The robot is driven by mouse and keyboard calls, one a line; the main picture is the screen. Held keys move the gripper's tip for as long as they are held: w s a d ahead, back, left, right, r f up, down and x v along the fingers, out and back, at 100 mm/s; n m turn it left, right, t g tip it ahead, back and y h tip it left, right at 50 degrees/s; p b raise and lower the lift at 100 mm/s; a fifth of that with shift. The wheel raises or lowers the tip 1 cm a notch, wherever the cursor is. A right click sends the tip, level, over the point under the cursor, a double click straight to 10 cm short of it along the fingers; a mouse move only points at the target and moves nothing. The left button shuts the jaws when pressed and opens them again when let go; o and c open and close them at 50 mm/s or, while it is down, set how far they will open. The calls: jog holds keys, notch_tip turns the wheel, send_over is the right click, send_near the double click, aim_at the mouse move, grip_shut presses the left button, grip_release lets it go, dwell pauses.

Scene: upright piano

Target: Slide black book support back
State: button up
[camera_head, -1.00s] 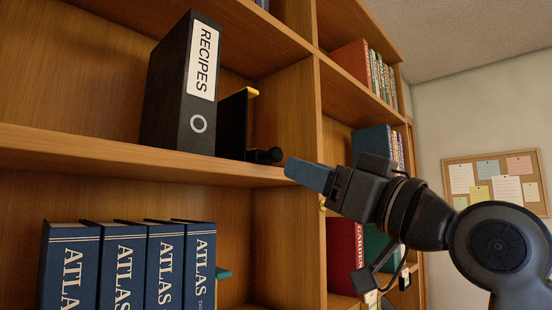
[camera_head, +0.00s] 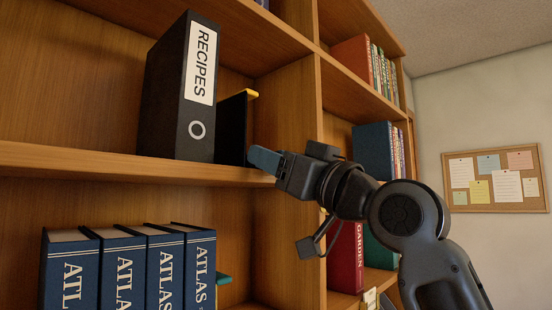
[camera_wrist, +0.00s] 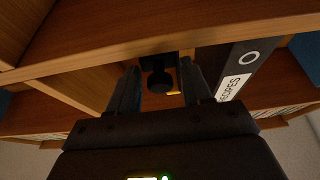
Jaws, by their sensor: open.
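The black book support (camera_head: 232,127) stands upright on the shelf, just right of the black RECIPES binder (camera_head: 182,90). It has a yellow top edge. In the wrist view its dark round knob (camera_wrist: 160,82) sits between my two fingers. My gripper (camera_head: 264,159) is at the shelf's front edge, open, with its fingers either side of the knob. In the head view the fingers hide the knob. I cannot tell whether either finger touches it. The binder also shows in the wrist view (camera_wrist: 240,68), right of the right finger.
The shelf board (camera_head: 100,160) runs under the binder and support. A wooden divider (camera_head: 309,130) stands close to the right of my gripper. Several blue ATLAS books (camera_head: 130,265) stand on the shelf below. A red GARDEN book (camera_head: 346,258) is in the right bay.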

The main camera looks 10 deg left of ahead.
grip_shut()
jog(key=w+d+b, duration=0.5)
jog(key=w+d, duration=0.2)
jog(key=w, duration=0.2)
jog(key=shift+b, duration=0.3)
jog(key=shift+w, duration=0.1)
grip_release()
jog(key=b+v, duration=0.2)
jog(key=v, duration=0.6)
